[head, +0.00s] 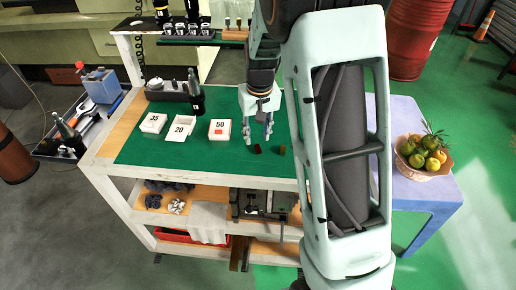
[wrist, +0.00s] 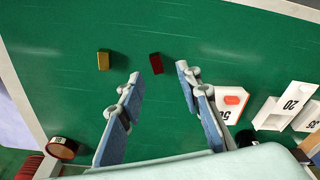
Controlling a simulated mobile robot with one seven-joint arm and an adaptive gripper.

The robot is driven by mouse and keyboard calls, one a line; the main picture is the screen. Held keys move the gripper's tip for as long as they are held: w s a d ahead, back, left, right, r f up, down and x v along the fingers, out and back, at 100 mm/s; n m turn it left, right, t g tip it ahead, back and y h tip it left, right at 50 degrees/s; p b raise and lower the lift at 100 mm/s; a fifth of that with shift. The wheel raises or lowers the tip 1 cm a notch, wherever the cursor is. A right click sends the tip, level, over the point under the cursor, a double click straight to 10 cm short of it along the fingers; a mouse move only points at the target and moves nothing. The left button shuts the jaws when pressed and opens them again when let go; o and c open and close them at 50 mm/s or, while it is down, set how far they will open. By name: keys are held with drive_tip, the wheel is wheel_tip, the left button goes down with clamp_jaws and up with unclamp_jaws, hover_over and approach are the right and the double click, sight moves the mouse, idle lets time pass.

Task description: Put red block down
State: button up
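A dark red block (head: 258,149) lies on the green mat of the cart top, near its front edge. In the wrist view the red block (wrist: 156,63) shows just beyond and between my fingertips, with clear gaps to both. My gripper (head: 259,134) points down over the mat, and its two fingers are apart with nothing between them; it also shows in the wrist view (wrist: 159,74). A yellow-olive block (wrist: 104,60) lies beside the red block, outside my fingers; it also shows in the head view (head: 282,150).
White boxes marked 35 (head: 153,123), 20 (head: 180,128) and 50 (head: 219,126) stand left of my gripper. An orange-red piece (wrist: 232,100) is in the 50 box. A dark bottle (head: 195,97) stands behind them. A fruit bowl (head: 422,170) is on the blue table at right.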

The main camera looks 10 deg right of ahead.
sight(258, 147)
drive_tip(key=f, duration=0.5)
drive_tip(key=shift+w+d+f+p, duration=0.1)
drive_tip(key=shift+w+d+p, duration=0.15)
drive_tip(key=shift+w+p, duration=0.05)
clamp_jaws()
